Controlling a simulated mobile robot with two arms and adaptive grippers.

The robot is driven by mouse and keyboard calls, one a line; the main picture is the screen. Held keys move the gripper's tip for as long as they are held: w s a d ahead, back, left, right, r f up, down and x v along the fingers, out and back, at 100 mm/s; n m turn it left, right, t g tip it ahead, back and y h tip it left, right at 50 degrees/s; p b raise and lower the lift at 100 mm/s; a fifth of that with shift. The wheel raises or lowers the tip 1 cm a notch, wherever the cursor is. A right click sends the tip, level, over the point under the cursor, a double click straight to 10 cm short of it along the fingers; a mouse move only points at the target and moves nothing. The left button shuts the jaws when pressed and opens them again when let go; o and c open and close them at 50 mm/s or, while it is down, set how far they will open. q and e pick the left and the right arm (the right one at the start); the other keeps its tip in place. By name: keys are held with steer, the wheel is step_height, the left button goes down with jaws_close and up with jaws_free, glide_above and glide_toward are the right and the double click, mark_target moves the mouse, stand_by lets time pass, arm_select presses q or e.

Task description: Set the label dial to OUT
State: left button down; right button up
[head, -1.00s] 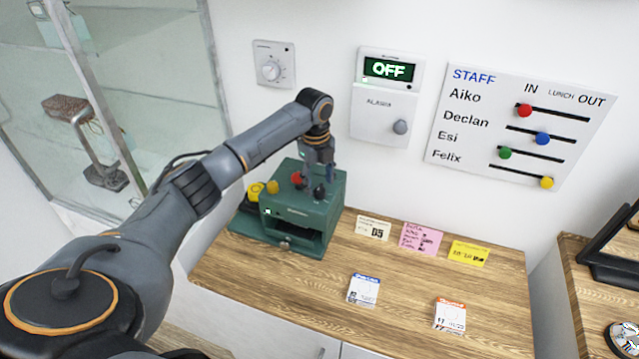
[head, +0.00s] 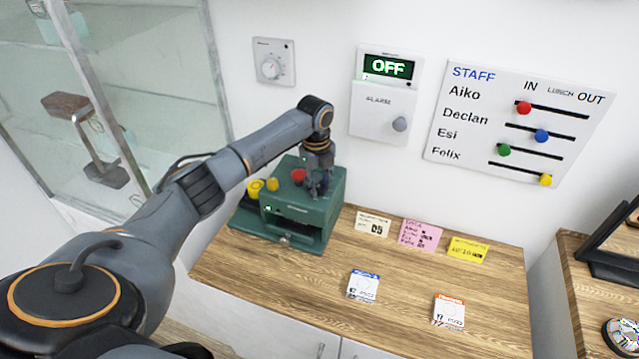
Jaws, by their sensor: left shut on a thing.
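A green machine (head: 333,216) stands at the back left of the wooden counter. My left gripper (head: 317,191) points down at the right part of the machine's top. It is shut on the dark knob there, which it now mostly hides. I cannot read any marking or setting on that knob. The front of the machine has an open slot and a small green light (head: 268,208). My right gripper is not in view.
On the wall are a round-dial plate (head: 285,50), an alarm panel (head: 372,125) reading OFF and a STAFF board (head: 470,150) with coloured sliders. Several paper notes lie on the counter (head: 400,335). The counter's front is mostly free.

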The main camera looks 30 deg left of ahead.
arm_select(q)
steer(key=shift+r+n+p, duration=0.2)
steer(key=shift+n+p, duration=1)
steer(key=shift+p, duration=0.05)
steer(key=n+p, duration=0.2)
steer(key=n, duration=0.1)
steer(key=shift+d+n+p, duration=0.1)
steer(key=shift+n+p, duration=0.3)
steer(key=n+p, duration=0.2)
steer(key=n, duration=0.1)
steer(key=n+p, duration=0.1)
steer(key=n, duration=0.2)
steer(key=shift+f+y, duration=0.1)
steer(key=shift+y, duration=0.2)
steer(key=n+p, duration=0.2)
steer(key=n, duration=0.3)
steer(key=shift+w+n, duration=0.1)
steer(key=shift+n, duration=0.2)
steer(key=n, duration=0.2)
steer(key=shift+n+g+p, duration=0.3)
steer(key=shift+p, duration=0.05)
steer(key=shift+f+n, duration=0.1)
steer(key=shift+n, duration=1.3)
steer(key=shift+w, duration=0.1)
